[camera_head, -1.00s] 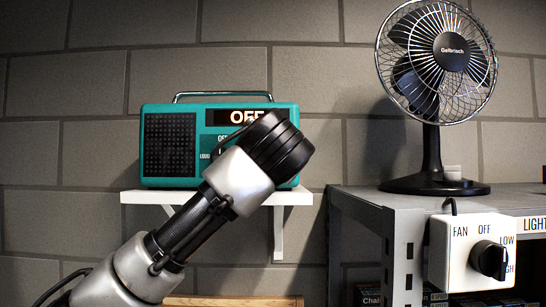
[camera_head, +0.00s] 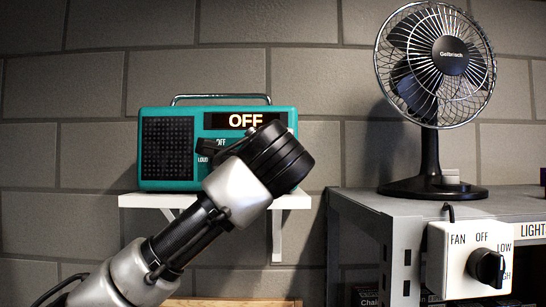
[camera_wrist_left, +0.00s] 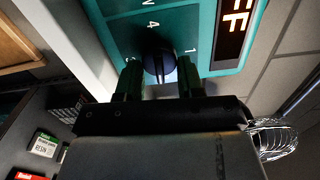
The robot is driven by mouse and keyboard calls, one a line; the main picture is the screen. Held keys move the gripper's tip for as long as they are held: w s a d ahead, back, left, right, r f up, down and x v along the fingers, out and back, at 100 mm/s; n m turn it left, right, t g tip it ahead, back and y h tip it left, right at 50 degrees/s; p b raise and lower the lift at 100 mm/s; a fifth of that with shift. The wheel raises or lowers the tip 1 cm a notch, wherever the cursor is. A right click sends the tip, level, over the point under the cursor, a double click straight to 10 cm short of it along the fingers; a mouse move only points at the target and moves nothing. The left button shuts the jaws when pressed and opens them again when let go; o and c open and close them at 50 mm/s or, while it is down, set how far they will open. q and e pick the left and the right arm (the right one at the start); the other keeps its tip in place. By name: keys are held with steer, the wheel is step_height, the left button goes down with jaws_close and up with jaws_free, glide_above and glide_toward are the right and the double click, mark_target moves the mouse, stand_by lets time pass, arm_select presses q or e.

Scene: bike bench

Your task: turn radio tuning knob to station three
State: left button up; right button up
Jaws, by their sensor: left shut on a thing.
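The teal radio (camera_head: 230,183) stands on a white wall shelf, and its lit display (camera_head: 236,120) reads OFF. My left arm crosses the front of the radio and hides most of its dial in the head view. In the left wrist view the dark round tuning knob (camera_wrist_left: 157,62) sits between the two fingers of my left gripper (camera_wrist_left: 160,73), which is shut on it. The marks 4 and 1 show on the panel around the knob. The display (camera_wrist_left: 234,22) is partly cut off there. My right gripper is in neither view.
The white shelf (camera_head: 150,200) holds the radio. To the right, a desk fan (camera_head: 432,185) stands on a grey metal rack (camera_head: 352,200) with a white fan switch box (camera_head: 455,262) on its front. Small boxes (camera_wrist_left: 45,143) lie low in the wrist view.

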arm_select(q)
steer(key=shift+a+f+m+p, duration=0.15)
steer(key=shift+m+p, duration=0.6)
steer(key=shift+m, duration=2)
steer(key=shift+f+m+p, duration=0.2)
steer(key=shift+m+p, duration=0.55)
steer(key=shift+m, duration=2.05)
steer(key=shift+a+f+m+p, duration=0.15)
steer(key=shift+m+p, duration=0.6)
steer(key=shift+m, duration=2)
steer(key=shift+d+f, duration=0.1)
steer(key=o, duration=0.6)
steer(key=shift+o, duration=1.3)
steer(key=shift+r, duration=0.2)
